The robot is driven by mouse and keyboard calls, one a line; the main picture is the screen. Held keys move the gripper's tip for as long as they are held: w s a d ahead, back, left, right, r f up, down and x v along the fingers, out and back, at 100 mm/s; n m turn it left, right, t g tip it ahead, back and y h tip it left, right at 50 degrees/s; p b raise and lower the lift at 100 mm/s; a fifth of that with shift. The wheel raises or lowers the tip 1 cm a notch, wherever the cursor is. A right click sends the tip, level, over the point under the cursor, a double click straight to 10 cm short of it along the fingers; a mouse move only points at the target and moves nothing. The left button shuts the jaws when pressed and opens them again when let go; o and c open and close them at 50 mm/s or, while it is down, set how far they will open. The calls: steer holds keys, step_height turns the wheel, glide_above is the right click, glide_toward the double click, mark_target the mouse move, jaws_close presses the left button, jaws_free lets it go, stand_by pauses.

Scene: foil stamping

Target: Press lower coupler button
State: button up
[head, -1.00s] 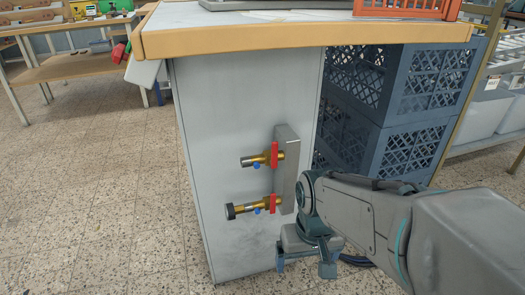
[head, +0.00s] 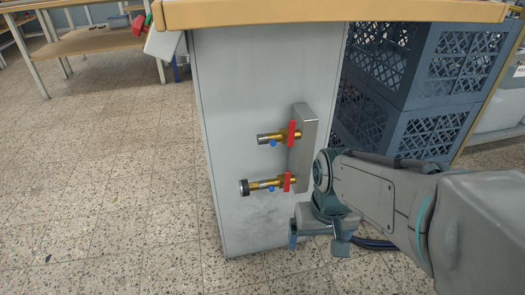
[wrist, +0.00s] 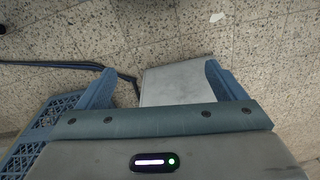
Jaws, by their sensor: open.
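The lower coupler (head: 262,185) is a brass fitting with a dark end cap and a red lever. It sticks out to the left from a grey metal bracket on the cabinet side. Its small blue button (head: 271,188) shows on its underside. A similar upper coupler (head: 272,138) sits above it, with its own red lever and blue button (head: 272,144). My gripper (head: 318,241) is open and empty, below and to the right of the lower coupler, apart from it. Its fingers also show in the wrist view (wrist: 160,85), where neither coupler can be made out.
The grey cabinet (head: 240,90) has a wooden top edge (head: 330,12) overhead. Blue crates (head: 435,65) are stacked to its right, behind my arm. Dark cables (head: 372,243) lie on the floor by my gripper. The tiled floor (head: 110,170) at left is clear.

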jaws_close()
stand_by(1.5)
steer(key=r+p, duration=0.5)
steer(key=shift+a+r, duration=0.2)
steer(key=shift+r, duration=0.15)
